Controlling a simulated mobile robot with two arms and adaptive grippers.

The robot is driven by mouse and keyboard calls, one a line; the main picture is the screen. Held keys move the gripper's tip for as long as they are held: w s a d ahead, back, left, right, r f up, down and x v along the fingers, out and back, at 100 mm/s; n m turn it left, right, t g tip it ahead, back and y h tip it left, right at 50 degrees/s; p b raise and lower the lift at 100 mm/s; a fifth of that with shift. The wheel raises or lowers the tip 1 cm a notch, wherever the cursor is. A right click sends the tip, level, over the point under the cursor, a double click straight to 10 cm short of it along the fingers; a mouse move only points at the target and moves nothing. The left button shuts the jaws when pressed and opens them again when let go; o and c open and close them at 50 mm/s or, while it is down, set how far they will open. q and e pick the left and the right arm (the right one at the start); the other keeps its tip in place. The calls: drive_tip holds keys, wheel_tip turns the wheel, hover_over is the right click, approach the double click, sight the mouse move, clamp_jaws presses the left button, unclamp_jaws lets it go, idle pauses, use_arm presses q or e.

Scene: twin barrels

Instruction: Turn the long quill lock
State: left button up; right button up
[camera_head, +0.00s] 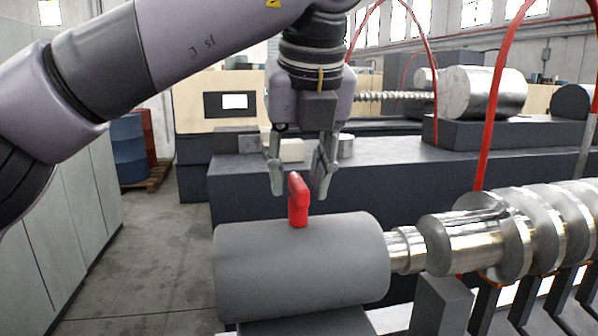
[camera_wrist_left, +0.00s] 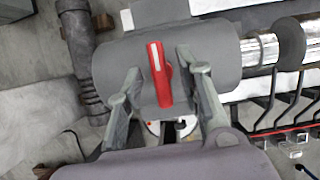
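The quill lock is a red lever (camera_head: 298,203) standing up from the top of a grey cylinder (camera_head: 300,262) in the head view. My left gripper (camera_head: 301,192) points down over it, fingers spread apart. The lever's upper end reaches up between the fingertips, with a gap visible on the right side. In the left wrist view the red lever (camera_wrist_left: 160,76) lies between the two open fingers (camera_wrist_left: 156,76), on the grey cylinder. I cannot tell whether a finger touches the lever. My right gripper is not in view.
A shiny ribbed screw shaft (camera_head: 515,235) extends right from the cylinder. Red hoses (camera_head: 497,90) arch above it. A dark machine bench (camera_head: 400,170) stands behind. A blue barrel (camera_head: 130,148) stands at the left back, with clear floor (camera_head: 150,235) in front of it.

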use_arm(q)
drive_tip(key=v, duration=1.2)
drive_tip(key=shift+r, duration=0.1)
